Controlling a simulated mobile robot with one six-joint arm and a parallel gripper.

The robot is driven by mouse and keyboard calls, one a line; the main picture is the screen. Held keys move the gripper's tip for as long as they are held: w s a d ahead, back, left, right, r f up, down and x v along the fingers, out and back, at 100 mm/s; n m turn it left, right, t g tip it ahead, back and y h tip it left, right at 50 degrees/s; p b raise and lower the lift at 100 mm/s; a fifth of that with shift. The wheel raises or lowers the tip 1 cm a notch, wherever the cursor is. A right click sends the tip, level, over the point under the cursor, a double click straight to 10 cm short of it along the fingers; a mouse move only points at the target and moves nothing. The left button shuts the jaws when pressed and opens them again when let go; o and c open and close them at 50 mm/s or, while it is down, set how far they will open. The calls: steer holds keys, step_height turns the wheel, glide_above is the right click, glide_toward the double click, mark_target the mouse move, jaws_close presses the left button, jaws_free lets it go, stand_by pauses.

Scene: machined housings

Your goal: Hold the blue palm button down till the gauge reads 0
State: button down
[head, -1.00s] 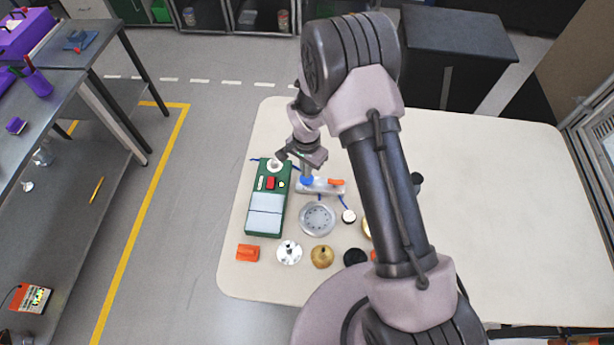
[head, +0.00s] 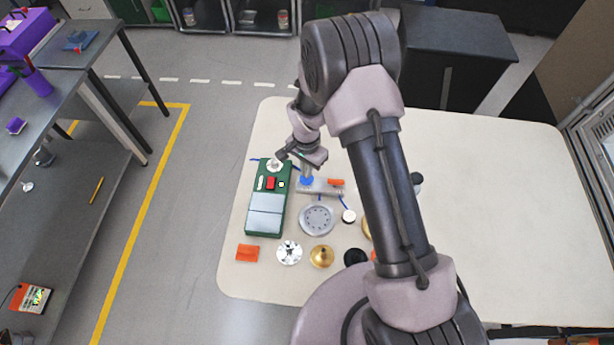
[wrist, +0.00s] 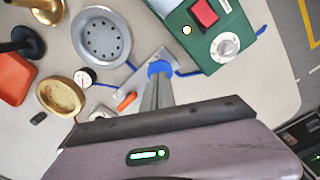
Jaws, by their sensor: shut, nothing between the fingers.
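The blue palm button (head: 307,181) sits on the left end of a grey metal block (head: 326,189). In the wrist view, the blue button (wrist: 159,67) shows just beyond my fingertips and is partly covered by them. My gripper (wrist: 157,80) is shut and empty, pointing at the button. In the head view, my gripper (head: 306,174) is right over the button; I cannot tell how far the button is pressed. The small white round gauge (wrist: 85,77) stands beside the block, also visible in the head view (head: 348,216). Its reading is too small to make out.
An orange lever (wrist: 127,101) is on the same block. A green control box (head: 254,224) with a red button stands at left. A round grey flange (head: 317,219), gold and black parts and an orange piece (head: 247,253) lie nearby. The table's right side is clear.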

steer(key=shift+f+b, duration=1.25)
steer(key=shift+r, duration=0.15)
stand_by(0.7)
steer(key=shift+r+p, duration=1.45)
steer(key=shift+r, duration=1.2)
